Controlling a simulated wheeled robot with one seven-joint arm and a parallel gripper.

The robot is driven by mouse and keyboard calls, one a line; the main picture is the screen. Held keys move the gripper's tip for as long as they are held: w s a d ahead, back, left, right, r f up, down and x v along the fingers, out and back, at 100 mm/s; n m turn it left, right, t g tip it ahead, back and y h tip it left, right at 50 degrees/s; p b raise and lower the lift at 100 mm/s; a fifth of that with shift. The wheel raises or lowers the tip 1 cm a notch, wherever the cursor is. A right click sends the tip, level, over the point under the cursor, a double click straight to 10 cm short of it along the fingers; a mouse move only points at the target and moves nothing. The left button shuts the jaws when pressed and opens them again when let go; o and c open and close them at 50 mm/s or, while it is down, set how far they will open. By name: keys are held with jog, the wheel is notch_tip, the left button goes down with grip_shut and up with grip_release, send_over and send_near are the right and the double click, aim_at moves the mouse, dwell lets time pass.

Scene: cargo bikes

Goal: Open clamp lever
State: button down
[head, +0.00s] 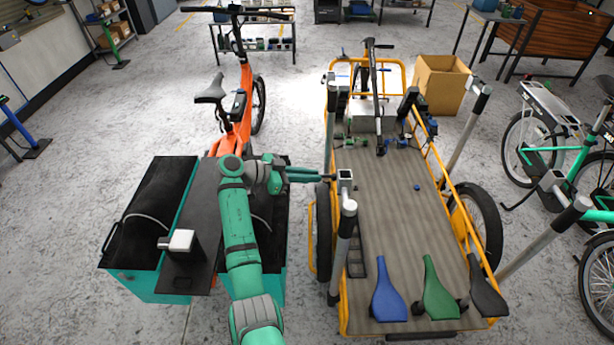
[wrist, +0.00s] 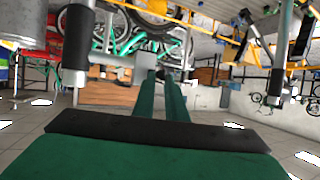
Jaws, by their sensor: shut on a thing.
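A repair-stand post (head: 348,209) stands at the left side of the yellow cargo bike, with a grey clamp head (head: 345,181) at its top. In the wrist view the clamp head (wrist: 127,66) is a grey block left of my fingertips, joined to a post with a black sleeve (wrist: 77,50). My gripper (head: 329,178) reaches in from the left with its green fingers close together, tips at the clamp head's left side. In the wrist view my gripper (wrist: 158,76) is shut on the clamp lever, which is mostly hidden between the fingertips.
The wooden cargo deck (head: 385,230) lies right of the post and carries blue, green and black saddles at its near end. The orange bike (head: 240,110) with dark-topped boxes is on the left. Other stand posts (head: 463,130) stand to the right. A cardboard box (head: 440,84) is behind.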

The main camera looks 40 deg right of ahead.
jog(key=shift+s+f, duration=0.2)
jog(key=shift+f, duration=0.1)
jog(key=c, duration=1.8)
grip_release()
jog(key=shift+c, duration=0.2)
jog(key=shift+w+r, duration=0.1)
jog(key=shift+r, duration=0.05)
jog(key=v, duration=1)
jog(key=shift+w+a+r, duration=0.15)
jog(key=shift+a+r, duration=0.05)
jog(key=shift+a, duration=0.05)
